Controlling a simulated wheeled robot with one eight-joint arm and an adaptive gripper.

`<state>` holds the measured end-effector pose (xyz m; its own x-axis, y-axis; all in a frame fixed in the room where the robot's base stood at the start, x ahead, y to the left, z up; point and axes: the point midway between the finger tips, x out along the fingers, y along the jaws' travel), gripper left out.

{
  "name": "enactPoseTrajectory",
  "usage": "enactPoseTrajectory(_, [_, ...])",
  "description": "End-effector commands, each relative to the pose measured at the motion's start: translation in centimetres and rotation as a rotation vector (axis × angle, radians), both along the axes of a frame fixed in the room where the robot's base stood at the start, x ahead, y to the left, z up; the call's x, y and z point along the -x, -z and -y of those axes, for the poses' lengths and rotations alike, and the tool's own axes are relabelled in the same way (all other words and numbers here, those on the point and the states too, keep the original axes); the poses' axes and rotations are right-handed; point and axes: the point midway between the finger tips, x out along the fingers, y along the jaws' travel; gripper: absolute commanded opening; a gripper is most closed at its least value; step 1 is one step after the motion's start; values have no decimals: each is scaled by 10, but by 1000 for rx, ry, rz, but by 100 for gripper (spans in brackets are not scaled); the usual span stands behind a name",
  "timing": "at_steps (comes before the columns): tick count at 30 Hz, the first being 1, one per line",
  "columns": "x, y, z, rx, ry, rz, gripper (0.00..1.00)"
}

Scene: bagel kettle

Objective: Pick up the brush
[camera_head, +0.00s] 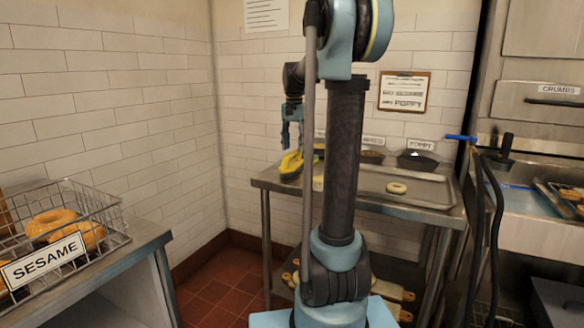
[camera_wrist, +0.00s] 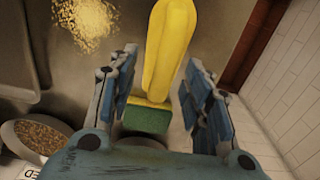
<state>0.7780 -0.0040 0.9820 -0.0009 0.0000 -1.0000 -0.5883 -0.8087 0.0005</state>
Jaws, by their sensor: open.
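The yellow item that I take for the brush (camera_head: 291,165) lies at the left end of the steel table. In the wrist view the brush (camera_wrist: 168,45) shows as a long yellow body with a green block at its near end. My gripper (camera_head: 291,137) is above it, pointing down. In the wrist view my gripper (camera_wrist: 163,78) is open, with one finger on each side of the brush. I cannot tell whether either finger touches it.
A steel table (camera_head: 268,181) holds a tray (camera_head: 425,203) with a bagel (camera_head: 396,188) and a dark poppy bowl (camera_head: 417,160). Spilled seeds (camera_wrist: 85,22) and a seed bowl (camera_wrist: 38,138) lie left of the gripper. A tiled wall (camera_wrist: 290,90) stands close on the right. A sesame basket (camera_head: 95,205) stands left.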

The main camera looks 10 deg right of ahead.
Motion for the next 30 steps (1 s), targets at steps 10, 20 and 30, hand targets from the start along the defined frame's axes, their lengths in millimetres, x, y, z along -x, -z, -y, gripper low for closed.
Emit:
enactPoseTrajectory(10, [0,42,-9,0,0,0,45])
enactPoseTrajectory(20, [0,49,-9,0,0,0,45])
enactPoseTrajectory(30, [0,49,-8,0,0,0,0])
